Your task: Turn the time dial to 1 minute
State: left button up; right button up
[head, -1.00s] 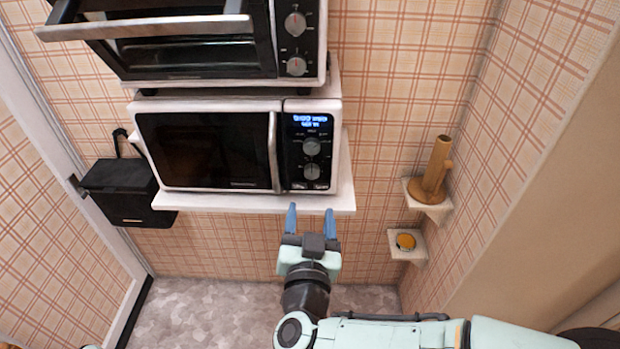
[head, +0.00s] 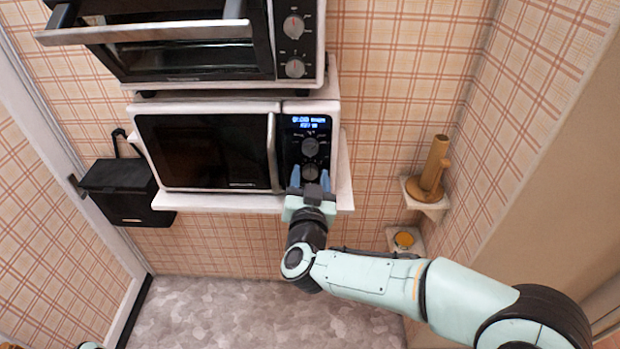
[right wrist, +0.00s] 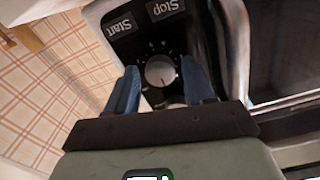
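The microwave (head: 205,150) sits on a white shelf below a toaster oven. Its black panel has a lit blue display (head: 309,121), too small to read surely. Below it are an upper dial (head: 310,147) and a lower dial (head: 311,171). My right gripper (head: 311,174) is open, with its blue fingers on either side of the lower dial. In the right wrist view this dial (right wrist: 160,70) shows between the fingertips, near the Start and Stop buttons; contact cannot be told. Another dial behind it is mostly hidden. My left gripper is out of view.
The toaster oven (head: 190,55) is above with its door handle sticking out. The microwave's door handle (head: 271,150) is left of the panel. A black box (head: 125,192) hangs at left. A wooden holder (head: 432,170) stands on a small corner shelf at right.

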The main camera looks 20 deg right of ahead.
jog(key=c, duration=0.7)
jog(key=shift+c, duration=0.2)
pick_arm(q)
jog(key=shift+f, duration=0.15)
pick_arm(e)
jog(key=shift+f+m+b, duration=0.15)
jog(key=shift+m+b, duration=0.95)
jog(key=shift+m, duration=0.1)
jog(key=m+b, duration=0.4)
jog(key=m, duration=0.1)
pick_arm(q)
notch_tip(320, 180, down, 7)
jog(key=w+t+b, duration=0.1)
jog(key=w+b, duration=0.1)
pick_arm(e)
jog(key=shift+m, duration=2.2)
jog(key=o, duration=1)
